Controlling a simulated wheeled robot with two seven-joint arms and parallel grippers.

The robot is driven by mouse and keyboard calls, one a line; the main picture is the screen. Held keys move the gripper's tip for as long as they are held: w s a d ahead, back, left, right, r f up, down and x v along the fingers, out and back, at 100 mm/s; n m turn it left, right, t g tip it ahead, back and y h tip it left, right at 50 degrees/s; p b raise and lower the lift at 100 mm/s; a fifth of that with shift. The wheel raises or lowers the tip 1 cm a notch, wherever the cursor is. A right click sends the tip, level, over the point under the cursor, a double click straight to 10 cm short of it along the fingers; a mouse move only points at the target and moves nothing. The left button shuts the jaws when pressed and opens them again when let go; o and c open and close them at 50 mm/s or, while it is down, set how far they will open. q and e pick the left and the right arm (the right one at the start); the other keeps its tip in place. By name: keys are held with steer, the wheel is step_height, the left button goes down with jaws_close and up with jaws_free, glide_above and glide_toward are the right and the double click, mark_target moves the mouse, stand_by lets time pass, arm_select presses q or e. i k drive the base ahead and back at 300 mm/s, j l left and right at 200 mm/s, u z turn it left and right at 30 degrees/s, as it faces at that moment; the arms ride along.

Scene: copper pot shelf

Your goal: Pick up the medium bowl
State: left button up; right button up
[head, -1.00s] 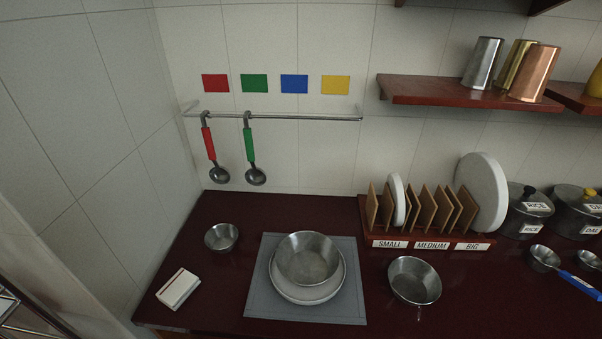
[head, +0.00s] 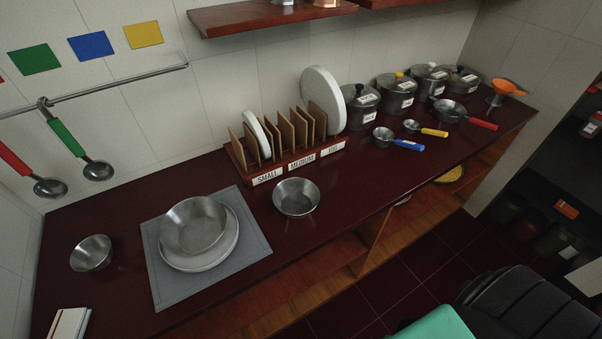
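Three steel bowls stand on the dark red counter (head: 330,222). The mid-sized one, the medium bowl (head: 296,198), is upright and empty, in front of the plate rack. The biggest bowl (head: 193,226) sits on a white plate (head: 222,258) on a grey mat (head: 160,284). The smallest bowl (head: 90,254) is at the left. Neither of my grippers shows in the head view.
A plate rack (head: 241,163) labelled SMALL, MEDIUM, BIG stands behind the medium bowl. Several lidded pots (head: 394,97) line the back right. A blue-handled pan (head: 409,145) lies in front of them. Bare counter lies right of the medium bowl.

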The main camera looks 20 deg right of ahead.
mark_target(295, 197)
steer(key=z, duration=0.7)
steer(key=i+j+u, duration=0.1)
steer(key=u, duration=0.8)
steer(key=i+z, duration=0.1)
steer(key=z, duration=0.9)
